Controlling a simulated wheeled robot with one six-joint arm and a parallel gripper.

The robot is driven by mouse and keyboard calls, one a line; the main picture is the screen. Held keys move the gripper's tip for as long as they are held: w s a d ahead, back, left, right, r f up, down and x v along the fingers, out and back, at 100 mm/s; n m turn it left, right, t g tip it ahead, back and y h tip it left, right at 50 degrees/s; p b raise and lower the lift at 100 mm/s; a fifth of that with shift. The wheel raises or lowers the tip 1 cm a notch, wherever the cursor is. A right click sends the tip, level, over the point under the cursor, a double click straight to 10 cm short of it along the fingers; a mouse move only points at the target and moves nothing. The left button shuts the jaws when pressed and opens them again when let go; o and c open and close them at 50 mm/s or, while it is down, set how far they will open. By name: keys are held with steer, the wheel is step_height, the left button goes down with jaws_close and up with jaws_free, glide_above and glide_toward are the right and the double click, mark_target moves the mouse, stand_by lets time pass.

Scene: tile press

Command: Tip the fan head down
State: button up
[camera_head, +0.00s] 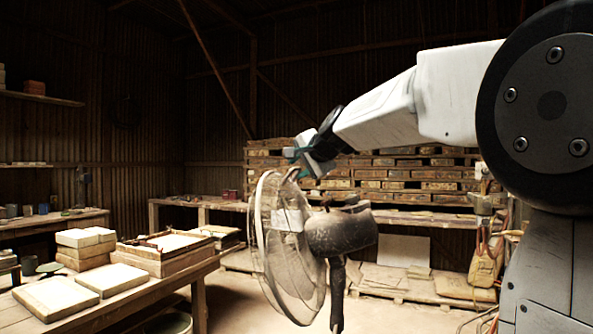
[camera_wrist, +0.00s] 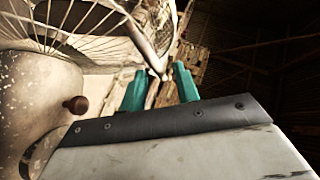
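The fan has a round wire cage (camera_head: 262,240) facing left, a dusty dark motor housing (camera_head: 342,232) behind it and a dark post (camera_head: 338,290) below. The cage's top sits a little further left than its bottom. My gripper (camera_head: 297,163) is at the top of the cage's rim, with teal fingers. In the wrist view my gripper (camera_wrist: 160,85) has its fingers apart, with the cage rim (camera_wrist: 152,62) near the gap between the tips; contact cannot be told. The motor housing (camera_wrist: 32,100) with a brown knob (camera_wrist: 77,104) fills the left side there.
A wooden workbench (camera_head: 185,283) at the left holds pale tile slabs (camera_head: 58,298) and a wooden tray (camera_head: 165,252). Stacked crates (camera_head: 420,180) stand on a bench behind the fan. Open floor (camera_head: 240,300) shows between workbench and fan.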

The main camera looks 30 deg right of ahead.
steer(key=v, duration=0.5)
stand_by(0.4)
steer(key=s+a+f+n+g+y, duration=0.2)
steer(key=s+a+f+n+g, duration=0.25)
steer(key=s+a+f, duration=0.5)
steer(key=s+a+f+n+g, duration=0.2)
steer(key=s+f+n+g, duration=0.2)
steer(key=s+f, duration=0.8)
steer(key=s+a+f+n+g+h, duration=0.1)
steer(key=s+a+f+n+g, duration=0.2)
steer(key=s+f, duration=0.9)
steer(key=s+n+g, duration=0.1)
steer(key=s+n, duration=0.1)
steer(key=s, duration=0.1)
steer(key=shift+s+n, duration=0.2)
steer(key=shift+n, duration=0.15)
steer(key=shift+d, duration=0.1)
